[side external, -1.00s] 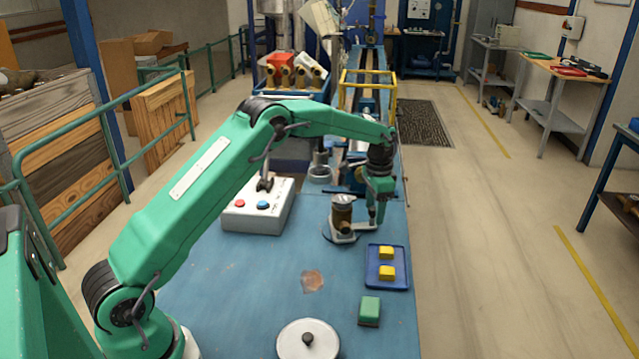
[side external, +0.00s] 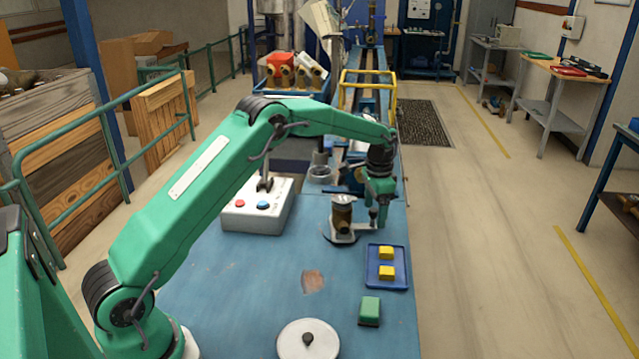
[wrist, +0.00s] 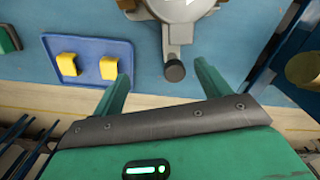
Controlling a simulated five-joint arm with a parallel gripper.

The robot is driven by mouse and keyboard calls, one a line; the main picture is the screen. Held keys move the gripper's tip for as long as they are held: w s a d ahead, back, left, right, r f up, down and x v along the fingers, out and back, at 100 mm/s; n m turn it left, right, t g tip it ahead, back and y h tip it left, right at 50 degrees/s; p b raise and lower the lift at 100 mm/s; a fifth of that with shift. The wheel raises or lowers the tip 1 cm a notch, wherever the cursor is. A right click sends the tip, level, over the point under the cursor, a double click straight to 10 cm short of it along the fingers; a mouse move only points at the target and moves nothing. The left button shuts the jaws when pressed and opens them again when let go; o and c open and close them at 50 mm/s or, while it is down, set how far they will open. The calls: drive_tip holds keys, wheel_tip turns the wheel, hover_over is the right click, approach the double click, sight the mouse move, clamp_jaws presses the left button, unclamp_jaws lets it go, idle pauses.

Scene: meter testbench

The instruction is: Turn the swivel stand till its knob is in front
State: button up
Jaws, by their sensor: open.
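The swivel stand (side external: 341,237) is on the blue bench and carries a brass meter (side external: 343,212) with a grey top. In the wrist view the stand's grey arm (wrist: 173,42) points toward my gripper and ends in a dark round knob (wrist: 174,71). In the side view the knob (side external: 373,213) is on the stand's right, beside my gripper (side external: 379,218). My gripper (wrist: 162,72) is open in the wrist view. The knob lies between its fingertips, nearer the right finger, with a gap showing on the left. Contact cannot be told.
A blue tray (side external: 373,280) with two yellow blocks is just nearer than the stand. A green block (side external: 370,309) and a white disc (side external: 308,348) with a dark knob are nearer still. A white button box (side external: 255,213) stands left. The bench's right edge is close to my gripper.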

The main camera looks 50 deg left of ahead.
drive_tip(key=shift+r, duration=0.1)
drive_tip(key=shift+r, duration=2.7)
drive_tip(key=shift+r, duration=0.1)
drive_tip(key=shift+w+a+r+m, duration=0.35)
drive_tip(key=shift+r+m, duration=0.25)
drive_tip(key=shift+m, duration=0.15)
drive_tip(key=shift+w+a+r+m, duration=0.2)
drive_tip(key=shift+a+r+m, duration=0.15)
drive_tip(key=shift+r+m, duration=0.3)
drive_tip(key=shift+f, duration=0.1)
drive_tip(key=shift+f, duration=0.15)
drive_tip(key=shift+f, duration=2.75)
drive_tip(key=shift+f, duration=1.15)
